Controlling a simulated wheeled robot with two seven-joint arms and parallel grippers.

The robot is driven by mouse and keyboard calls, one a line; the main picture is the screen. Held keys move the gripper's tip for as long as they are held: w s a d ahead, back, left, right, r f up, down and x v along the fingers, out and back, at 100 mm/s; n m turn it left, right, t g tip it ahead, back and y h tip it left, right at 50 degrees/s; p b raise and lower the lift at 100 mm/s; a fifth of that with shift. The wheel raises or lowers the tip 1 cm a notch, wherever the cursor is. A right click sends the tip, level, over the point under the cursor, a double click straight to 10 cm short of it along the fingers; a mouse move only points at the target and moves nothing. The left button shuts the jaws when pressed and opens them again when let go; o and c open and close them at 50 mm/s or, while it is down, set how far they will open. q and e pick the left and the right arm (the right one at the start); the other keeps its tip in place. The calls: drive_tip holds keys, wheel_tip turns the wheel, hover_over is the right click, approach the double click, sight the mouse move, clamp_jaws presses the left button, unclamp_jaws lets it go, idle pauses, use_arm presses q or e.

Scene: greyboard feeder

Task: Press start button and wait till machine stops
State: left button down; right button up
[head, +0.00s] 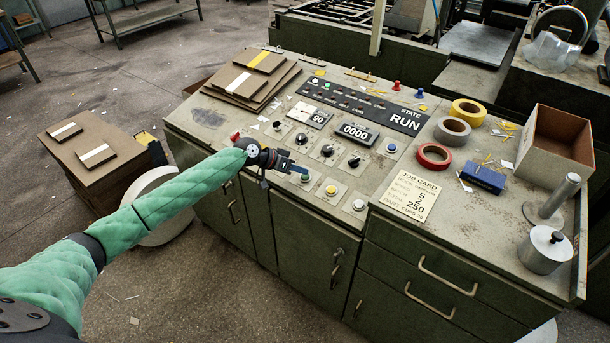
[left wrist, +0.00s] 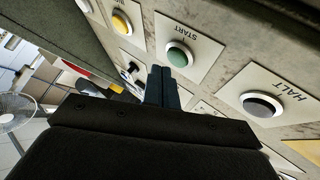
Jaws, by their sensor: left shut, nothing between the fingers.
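The green START button (left wrist: 179,56) sits in a white ring on a plate marked START in the left wrist view. In the head view the button (head: 305,178) shows just below the fingertips. My left gripper (head: 304,171) is shut and empty, with its tips right by the button. In the left wrist view the closed fingers (left wrist: 162,72) reach the button's near edge. I cannot tell whether they touch it. The machine's state display (head: 404,121) reads RUN, and the counter (head: 357,134) reads 0000. My right gripper is not in view.
A dark HALT button (left wrist: 262,103) and a yellow button (left wrist: 121,23) flank START. Beside the controls are tape rolls (head: 468,112), a job card (head: 409,195) and an open cardboard box (head: 555,140). Board stacks (head: 245,80) lie at the panel's back left.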

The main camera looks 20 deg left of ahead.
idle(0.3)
use_arm(q)
drive_tip(key=r+p, duration=0.1)
drive_tip(key=r, duration=0.1)
drive_tip(key=s+r+p, duration=0.1)
drive_tip(key=r, duration=0.2)
drive_tip(key=shift+a+p, duration=0.2)
drive_tip(key=shift+p, duration=0.15)
drive_tip(key=shift+f, duration=0.1)
idle(0.6)
